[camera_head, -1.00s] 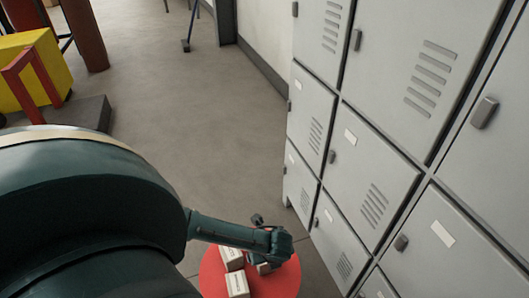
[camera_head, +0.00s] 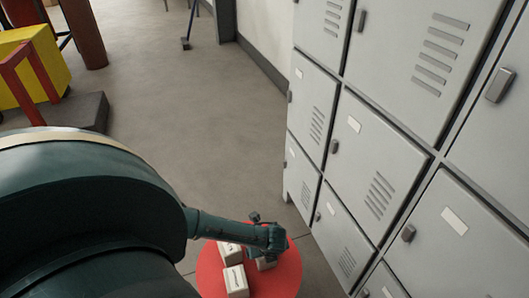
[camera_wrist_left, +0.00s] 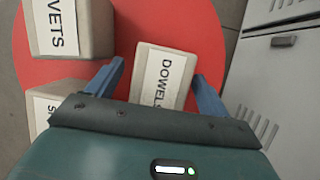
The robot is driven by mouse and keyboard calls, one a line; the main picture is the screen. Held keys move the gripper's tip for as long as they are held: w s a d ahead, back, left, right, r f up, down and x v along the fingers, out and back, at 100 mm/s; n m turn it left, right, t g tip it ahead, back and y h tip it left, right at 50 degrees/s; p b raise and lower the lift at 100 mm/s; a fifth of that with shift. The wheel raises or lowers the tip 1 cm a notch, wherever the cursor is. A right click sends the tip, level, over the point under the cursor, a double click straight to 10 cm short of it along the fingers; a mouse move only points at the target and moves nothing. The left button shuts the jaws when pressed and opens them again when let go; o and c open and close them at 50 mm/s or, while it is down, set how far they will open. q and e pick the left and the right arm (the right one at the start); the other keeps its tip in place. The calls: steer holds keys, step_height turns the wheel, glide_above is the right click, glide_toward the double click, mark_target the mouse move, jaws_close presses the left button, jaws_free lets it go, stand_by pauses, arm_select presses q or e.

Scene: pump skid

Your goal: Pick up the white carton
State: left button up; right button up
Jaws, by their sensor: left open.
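A pale white carton labelled DOWELS (camera_wrist_left: 163,78) stands on a round red top (camera_wrist_left: 130,15) in the left wrist view. My left gripper (camera_wrist_left: 158,70) is open, with one blue finger on each side of this carton's near part. I cannot tell whether the fingers touch it. Two similar pale cartons are beside it: one with a label ending in VETS (camera_wrist_left: 70,28) and one partly hidden by my gripper (camera_wrist_left: 42,105). In the head view the DOWELS carton (camera_head: 266,264) is mostly hidden under my left gripper (camera_head: 264,254). My right gripper is not in view.
Grey lockers (camera_head: 380,150) rise close to the right of the red top. The two other cartons (camera_head: 231,254) crowd my gripper's left side. Open floor (camera_head: 190,110) lies beyond. A yellow block (camera_head: 35,65) and red frame stand at the far left.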

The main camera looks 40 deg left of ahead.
arm_select(q)
steer(key=c, duration=1.2)
steer(key=shift+r, duration=0.1)
